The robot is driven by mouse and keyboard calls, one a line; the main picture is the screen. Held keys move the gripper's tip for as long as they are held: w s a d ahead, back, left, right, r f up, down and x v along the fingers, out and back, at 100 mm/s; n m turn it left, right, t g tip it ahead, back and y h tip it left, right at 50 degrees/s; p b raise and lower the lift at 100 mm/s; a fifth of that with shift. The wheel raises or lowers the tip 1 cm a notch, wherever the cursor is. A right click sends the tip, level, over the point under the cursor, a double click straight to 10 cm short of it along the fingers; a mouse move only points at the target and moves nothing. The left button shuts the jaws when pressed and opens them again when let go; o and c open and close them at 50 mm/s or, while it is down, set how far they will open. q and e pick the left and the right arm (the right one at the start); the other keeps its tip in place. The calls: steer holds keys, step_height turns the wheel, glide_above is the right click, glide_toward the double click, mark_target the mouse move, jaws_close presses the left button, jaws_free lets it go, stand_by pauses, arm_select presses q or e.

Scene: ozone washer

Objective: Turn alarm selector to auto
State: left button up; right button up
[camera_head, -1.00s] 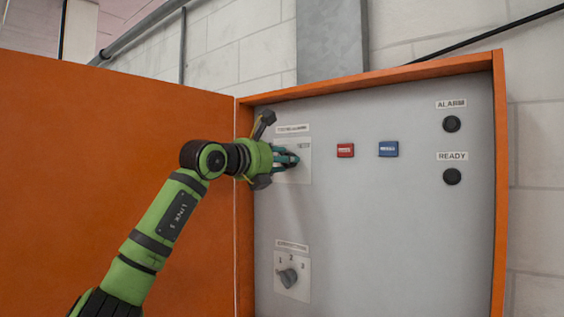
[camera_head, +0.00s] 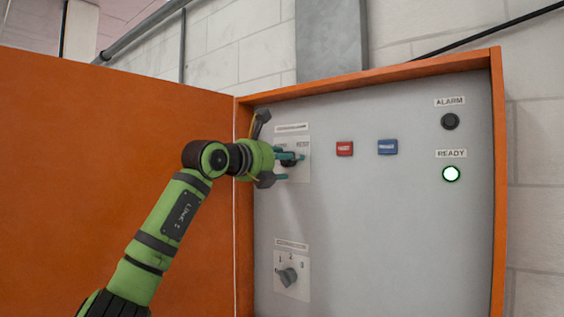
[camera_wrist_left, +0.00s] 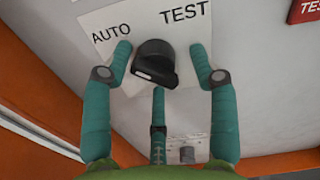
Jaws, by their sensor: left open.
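The alarm selector is a black knob (camera_wrist_left: 157,62) on a white plate marked AUTO at left and TEST at right in the left wrist view. Its light edge mark is at its lower left; I cannot tell for sure which word its pointer faces. My left gripper (camera_head: 290,157) is at the upper left plate of the panel in the head view, its teal fingers open. In the left wrist view its fingers (camera_wrist_left: 160,50) stand on both sides of the knob with gaps. In the head view the fingers partly hide the knob.
The grey panel (camera_head: 380,230) sits in an orange cabinet with its door (camera_head: 110,130) open at left. It has a red button (camera_head: 345,149), a blue button (camera_head: 388,147), a dark ALARM lamp (camera_head: 450,121), a lit READY lamp (camera_head: 451,174) and a lower selector (camera_head: 288,277).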

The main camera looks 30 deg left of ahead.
arm_select(q)
steer(key=shift+s, duration=0.15)
steer(key=s, duration=1.1)
steer(key=shift+s+a, duration=0.35)
steer(key=shift+a, duration=0.1)
